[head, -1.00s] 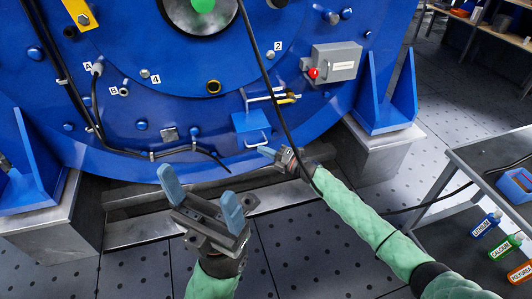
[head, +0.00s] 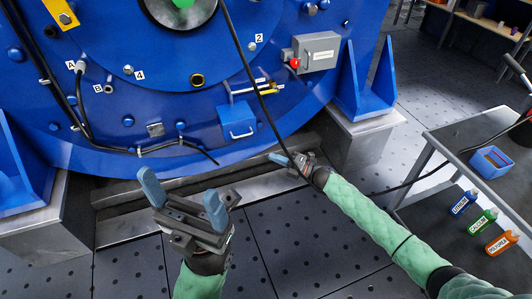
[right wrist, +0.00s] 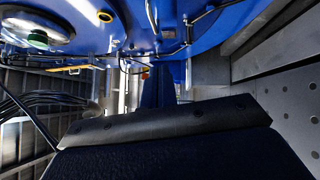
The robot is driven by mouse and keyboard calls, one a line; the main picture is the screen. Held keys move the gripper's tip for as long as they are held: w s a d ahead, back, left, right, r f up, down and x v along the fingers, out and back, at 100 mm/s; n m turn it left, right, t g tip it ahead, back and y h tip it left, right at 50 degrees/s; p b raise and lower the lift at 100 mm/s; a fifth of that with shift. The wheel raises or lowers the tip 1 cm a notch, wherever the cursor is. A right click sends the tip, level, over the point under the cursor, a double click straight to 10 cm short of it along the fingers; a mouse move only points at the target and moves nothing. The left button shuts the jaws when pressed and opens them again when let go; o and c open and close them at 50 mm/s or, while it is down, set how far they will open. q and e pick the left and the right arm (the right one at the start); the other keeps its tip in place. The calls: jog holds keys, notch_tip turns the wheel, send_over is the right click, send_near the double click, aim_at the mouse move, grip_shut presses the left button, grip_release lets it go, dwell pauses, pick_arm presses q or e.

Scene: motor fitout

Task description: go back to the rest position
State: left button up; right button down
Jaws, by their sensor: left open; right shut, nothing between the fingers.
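My left gripper (head: 183,200) is open and empty in the lower middle of the head view, its two blue-grey fingers apart, in front of the motor's base. My right gripper (head: 279,159) is shut and empty, below the small blue box with a handle and apart from it. In the right wrist view the gripper's dark body and blue finger (right wrist: 160,88) fill the lower middle. The big blue motor (head: 100,160) stands in front of both grippers.
A black cable (head: 246,70) hangs down past my right gripper. A grey box with a red button (head: 316,52) is on the motor. At right a grey cart (head: 455,138) holds a blue bin (head: 491,162) and several labelled bottles (head: 480,221). Perforated floor (head: 300,240) is clear between.

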jog(key=shift+s+d, duration=0.25)
jog(key=shift+d, duration=0.2)
